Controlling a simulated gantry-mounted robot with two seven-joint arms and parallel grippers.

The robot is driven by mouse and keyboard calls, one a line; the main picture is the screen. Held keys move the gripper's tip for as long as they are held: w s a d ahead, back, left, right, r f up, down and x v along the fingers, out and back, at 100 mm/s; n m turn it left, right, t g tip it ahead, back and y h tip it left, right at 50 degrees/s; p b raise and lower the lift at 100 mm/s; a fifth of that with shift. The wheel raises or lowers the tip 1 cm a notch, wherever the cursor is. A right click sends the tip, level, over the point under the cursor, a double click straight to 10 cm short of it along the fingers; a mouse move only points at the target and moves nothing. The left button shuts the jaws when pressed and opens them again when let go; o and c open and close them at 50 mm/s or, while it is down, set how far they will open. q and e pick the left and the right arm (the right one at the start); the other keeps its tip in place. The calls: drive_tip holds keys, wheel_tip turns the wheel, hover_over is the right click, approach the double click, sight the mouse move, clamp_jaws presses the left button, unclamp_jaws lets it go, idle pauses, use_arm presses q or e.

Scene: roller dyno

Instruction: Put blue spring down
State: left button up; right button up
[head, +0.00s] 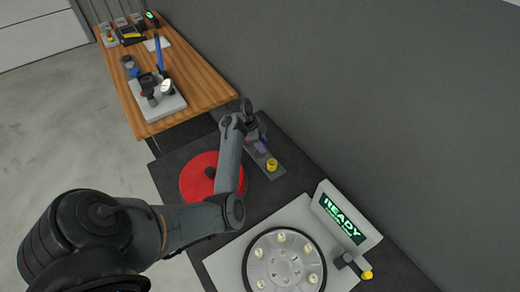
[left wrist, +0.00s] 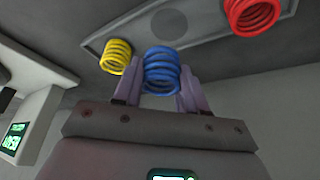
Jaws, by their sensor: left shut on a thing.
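My left gripper (left wrist: 160,74) is shut on the blue spring (left wrist: 162,67), with one purple finger on each side of it. The grey tray (left wrist: 92,44) lies just beyond the spring. In the left wrist view the blue spring is between a yellow spring (left wrist: 116,57) at left and a red spring (left wrist: 252,16) at right. I cannot tell whether the blue spring touches the tray. In the head view my left gripper (head: 259,141) is over the tray (head: 279,171), near the yellow spring (head: 272,165), and the arm mostly hides the blue and red springs. My right gripper is out of view.
A red disc (head: 197,180) lies on the dark bench left of the tray. A round plate with several pale studs (head: 259,272) and a READY display (head: 342,217) stand at the front. A wooden table (head: 205,75) with tools is at the back, and a grey wall runs along the right.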

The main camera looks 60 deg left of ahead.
sight(260, 154)
use_arm(q)
drive_tip(key=shift+s+a+f, duration=0.15)
drive_tip(key=shift+a+f, duration=0.1)
drive_tip(key=shift+a, duration=0.15)
drive_tip(key=shift+f, duration=2)
drive_tip(key=shift+f, duration=0.2)
drive_tip(key=o, duration=0.9)
drive_tip(key=shift+c, duration=0.2)
drive_tip(key=shift+r, duration=0.1)
drive_tip(key=shift+r, duration=0.25)
drive_tip(key=v, duration=1.1)
drive_tip(key=shift+s+r+p, duration=0.2)
drive_tip(key=shift+r+p, duration=0.1)
